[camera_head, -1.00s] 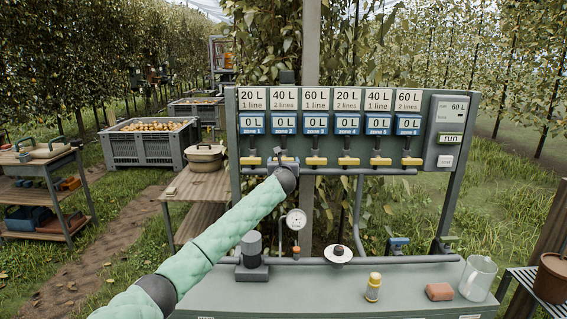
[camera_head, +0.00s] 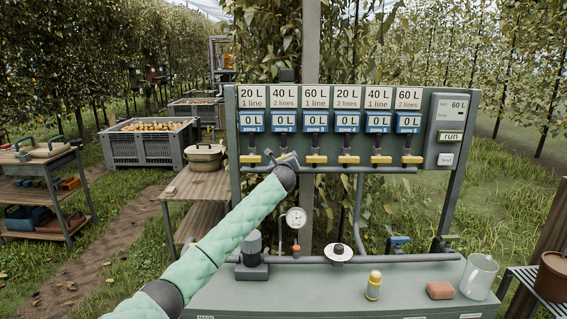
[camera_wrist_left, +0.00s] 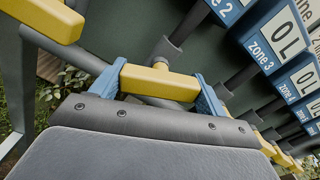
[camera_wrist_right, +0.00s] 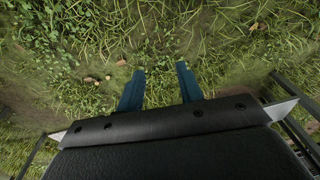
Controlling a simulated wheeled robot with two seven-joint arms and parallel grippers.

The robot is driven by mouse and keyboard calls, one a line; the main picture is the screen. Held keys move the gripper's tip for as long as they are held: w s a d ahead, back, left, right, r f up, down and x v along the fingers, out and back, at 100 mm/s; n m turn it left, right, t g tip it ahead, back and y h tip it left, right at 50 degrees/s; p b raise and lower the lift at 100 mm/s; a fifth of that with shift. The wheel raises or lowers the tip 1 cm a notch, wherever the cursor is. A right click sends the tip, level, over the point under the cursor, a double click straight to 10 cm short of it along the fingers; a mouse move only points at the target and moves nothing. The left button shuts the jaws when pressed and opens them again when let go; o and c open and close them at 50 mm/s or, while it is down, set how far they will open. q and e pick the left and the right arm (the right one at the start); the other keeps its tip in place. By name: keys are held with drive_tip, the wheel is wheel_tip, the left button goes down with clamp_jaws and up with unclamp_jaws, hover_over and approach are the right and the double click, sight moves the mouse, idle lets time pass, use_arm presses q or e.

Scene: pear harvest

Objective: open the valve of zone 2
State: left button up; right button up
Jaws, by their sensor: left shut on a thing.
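The zone 2 valve has a yellow bar handle (camera_wrist_left: 160,83) on a grey stem, below the blue zone 2 meter (camera_head: 283,122) reading 0 L. My left gripper (camera_head: 285,158) is at this handle and hides most of it in the head view. In the left wrist view its blue fingers (camera_wrist_left: 162,88) are shut on the handle's two ends. I cannot tell how far the handle is turned. My right gripper (camera_wrist_right: 159,85) is open and empty above grass in its wrist view; it does not show in the head view.
The zone 1 handle (camera_head: 250,159) and zone 3 handle (camera_head: 316,160) sit close on either side. Below are a pressure gauge (camera_head: 296,217), a grey pipe (camera_head: 400,259) and a bench with a yellow-capped bottle (camera_head: 373,285), a brick-coloured block (camera_head: 439,290) and a clear jug (camera_head: 479,276).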

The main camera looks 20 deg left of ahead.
use_arm(q)
drive_tip(key=n+b, duration=0.2)
drive_tip(key=n, duration=0.4)
drive_tip(key=shift+f, duration=0.15)
drive_tip(key=n+b, duration=0.2)
drive_tip(key=n, duration=0.4)
drive_tip(key=shift+b, duration=0.4)
drive_tip(key=shift+n, duration=0.7)
use_arm(e)
wheel_tip(320, 180, up, 22)
drive_tip(key=s, duration=0.1)
drive_tip(key=shift+a, duration=0.25)
drive_tip(key=shift+s+f, duration=0.1)
use_arm(q)
drive_tip(key=o, duration=1)
